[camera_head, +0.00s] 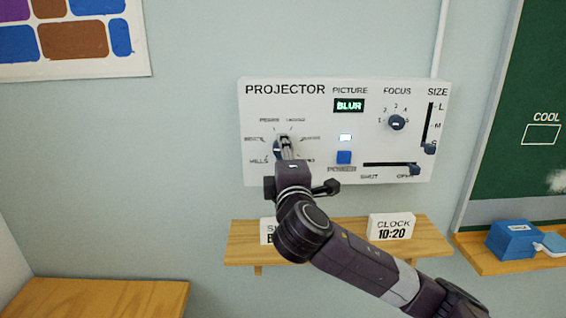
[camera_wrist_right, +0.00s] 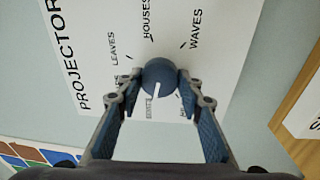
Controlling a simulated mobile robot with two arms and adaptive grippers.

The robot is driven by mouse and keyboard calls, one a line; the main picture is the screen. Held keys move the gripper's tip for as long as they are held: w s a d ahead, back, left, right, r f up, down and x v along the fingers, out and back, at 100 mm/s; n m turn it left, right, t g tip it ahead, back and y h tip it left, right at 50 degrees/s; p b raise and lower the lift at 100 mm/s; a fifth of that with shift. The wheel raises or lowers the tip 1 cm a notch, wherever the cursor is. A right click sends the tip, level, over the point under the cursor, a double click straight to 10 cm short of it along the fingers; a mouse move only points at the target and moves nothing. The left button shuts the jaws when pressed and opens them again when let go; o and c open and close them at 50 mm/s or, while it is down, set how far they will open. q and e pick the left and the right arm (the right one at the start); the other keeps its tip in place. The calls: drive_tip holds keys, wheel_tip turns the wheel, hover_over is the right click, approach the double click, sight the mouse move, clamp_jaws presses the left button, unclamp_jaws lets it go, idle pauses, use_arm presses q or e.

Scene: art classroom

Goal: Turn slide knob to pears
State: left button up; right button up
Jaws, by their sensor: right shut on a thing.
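The slide knob (camera_wrist_right: 158,72) is a round blue dial with a white pointer line, on the left part of the white projector panel (camera_head: 350,115). In the right wrist view the pointer aims down and slightly left, at a small label I cannot read clearly. LEAVES, HOUSES and WAVES labels lie on the opposite side. In the head view the small PEARS label (camera_head: 269,120) sits above and left of the knob, blurred. My right gripper (camera_head: 285,146) is shut on the knob, one finger on each side, and hides much of it. My left gripper is not in view.
The panel also has a focus knob (camera_head: 396,122), a size slider (camera_head: 429,148), a blue power button (camera_head: 344,157) and a shut/open slider (camera_head: 414,169). The display (camera_head: 349,105) reads BLUR. Below, a wooden shelf (camera_head: 340,244) holds a clock sign (camera_head: 391,227) and another sign behind my arm.

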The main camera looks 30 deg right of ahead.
drive_tip(key=m+b, duration=0.2)
drive_tip(key=m, duration=0.3)
drive_tip(key=m+h+b, duration=0.1)
drive_tip(key=m, duration=0.5)
drive_tip(key=shift+a+g+h+b, duration=0.1)
drive_tip(key=shift+g+h+b, duration=0.2)
drive_tip(key=shift+b, duration=0.05)
drive_tip(key=shift+m, duration=0.5)
drive_tip(key=o, duration=1.1)
drive_tip(key=v, duration=0.7)
drive_tip(key=shift+s+a, duration=0.1)
drive_tip(key=shift+s, duration=0.1)
